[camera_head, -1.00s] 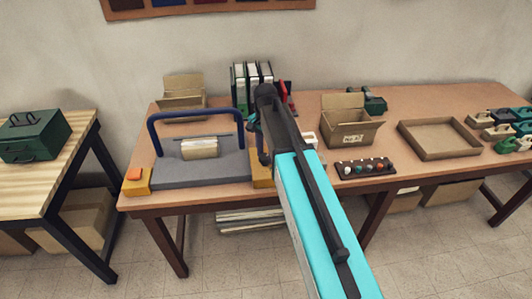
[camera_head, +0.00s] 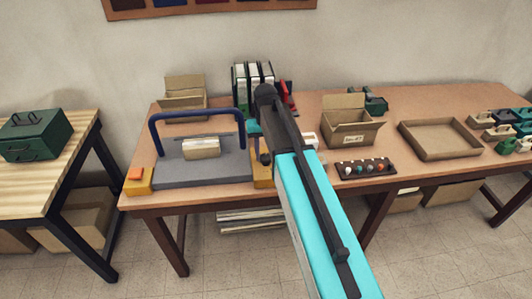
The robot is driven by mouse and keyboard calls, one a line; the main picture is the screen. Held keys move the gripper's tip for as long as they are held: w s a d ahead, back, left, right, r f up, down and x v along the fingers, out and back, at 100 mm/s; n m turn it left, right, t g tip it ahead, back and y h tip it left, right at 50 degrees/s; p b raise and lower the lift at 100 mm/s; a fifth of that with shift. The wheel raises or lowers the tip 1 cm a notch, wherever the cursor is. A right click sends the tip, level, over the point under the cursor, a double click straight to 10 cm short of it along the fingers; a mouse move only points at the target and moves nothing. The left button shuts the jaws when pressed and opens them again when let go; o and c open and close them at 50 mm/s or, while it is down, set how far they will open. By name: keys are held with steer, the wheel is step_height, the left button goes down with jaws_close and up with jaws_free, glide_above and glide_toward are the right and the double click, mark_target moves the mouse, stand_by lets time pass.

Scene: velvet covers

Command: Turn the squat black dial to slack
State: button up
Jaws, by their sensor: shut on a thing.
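The grey machine (camera_head: 185,174) with a blue hoop handle (camera_head: 198,114) stands on the left part of the brown table. A cream roll or pad (camera_head: 201,148) lies on its bed, and a yellow block is at each end. The right yellow block (camera_head: 262,181) is partly behind my arm. My gripper (camera_head: 265,158) points down at this right end and is shut; its fingertips are mostly hidden by my own arm. The squat black dial is not clearly visible; it appears covered by my gripper. Its setting and any marks cannot be read.
An orange button (camera_head: 135,173) sits on the left yellow block. Binders (camera_head: 252,82) stand behind my arm. An open carton (camera_head: 350,128), a rack of coloured knobs (camera_head: 365,168) and a shallow tray (camera_head: 438,139) are to the right. A green toolbox (camera_head: 35,136) stands on the left bench.

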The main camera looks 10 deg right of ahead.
mark_target(266, 157)
steer(key=shift+n, duration=1.1)
steer(key=o, duration=1)
steer(key=shift+o, duration=0.2)
step_height(266, 157, up, 14)
steer(key=p, duration=0.8)
steer(key=shift+p, duration=0.35)
steer(key=shift+s+f, duration=0.15)
steer(key=shift+f, duration=0.05)
